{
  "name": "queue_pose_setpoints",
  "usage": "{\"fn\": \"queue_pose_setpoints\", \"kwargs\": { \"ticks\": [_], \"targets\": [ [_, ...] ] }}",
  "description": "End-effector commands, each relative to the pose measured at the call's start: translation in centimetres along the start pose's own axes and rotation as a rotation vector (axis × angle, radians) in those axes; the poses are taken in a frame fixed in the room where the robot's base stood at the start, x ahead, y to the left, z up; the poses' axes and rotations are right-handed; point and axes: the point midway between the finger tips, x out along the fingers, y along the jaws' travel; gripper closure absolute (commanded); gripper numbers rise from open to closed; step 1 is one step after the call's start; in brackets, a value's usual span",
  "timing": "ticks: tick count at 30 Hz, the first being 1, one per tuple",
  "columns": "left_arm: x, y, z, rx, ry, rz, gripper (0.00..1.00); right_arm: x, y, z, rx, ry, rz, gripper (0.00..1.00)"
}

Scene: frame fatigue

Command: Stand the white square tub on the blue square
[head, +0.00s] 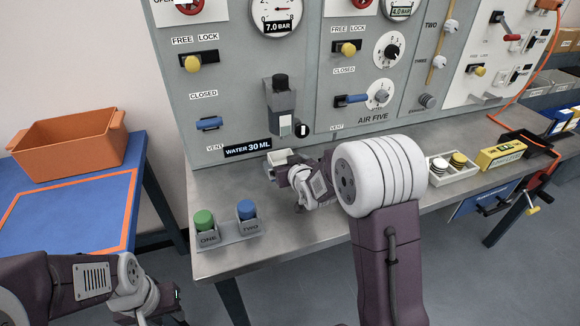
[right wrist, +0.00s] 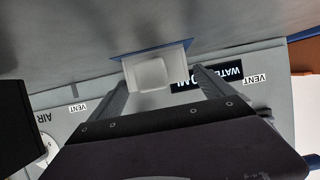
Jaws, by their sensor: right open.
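The white square tub (head: 279,157) is at the back of the steel bench, below the dispenser spout. It shows in the right wrist view (right wrist: 152,74) between the two fingers of my right gripper (right wrist: 155,92). The fingers are apart, with a gap visible at least on the right side. The blue square (right wrist: 124,56) shows as a thin edge at the tub's base; I cannot tell whether the tub rests fully on it. In the head view my right arm hides part of the gripper. My left gripper (head: 163,302) is low at the left, away from the bench; its fingers are unclear.
A white tray (head: 452,176) and a yellow box (head: 501,155) lie to the right. An orange bin (head: 68,148) stands on the blue table.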

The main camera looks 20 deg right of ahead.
Motion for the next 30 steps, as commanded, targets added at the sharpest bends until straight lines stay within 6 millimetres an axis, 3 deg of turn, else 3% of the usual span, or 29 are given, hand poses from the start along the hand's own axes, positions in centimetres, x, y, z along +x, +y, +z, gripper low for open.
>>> {"fn": "queue_pose_setpoints", "kwargs": {
  "ticks": [9,15,30],
  "targets": [
    [-1.1,0.0,-0.1,0.000,0.000,0.000,0.64,-7.3,0.0,-0.2,0.000,0.003,0.000,0.08],
    [-1.5,0.0,-0.1,0.000,0.000,0.000,0.64,-10.4,0.0,-0.1,0.001,0.001,0.001,0.08],
    [-1.5,0.0,-0.1,0.000,0.000,0.000,0.64,-11.0,0.0,0.1,0.000,0.000,0.000,0.08]
  ]
}}
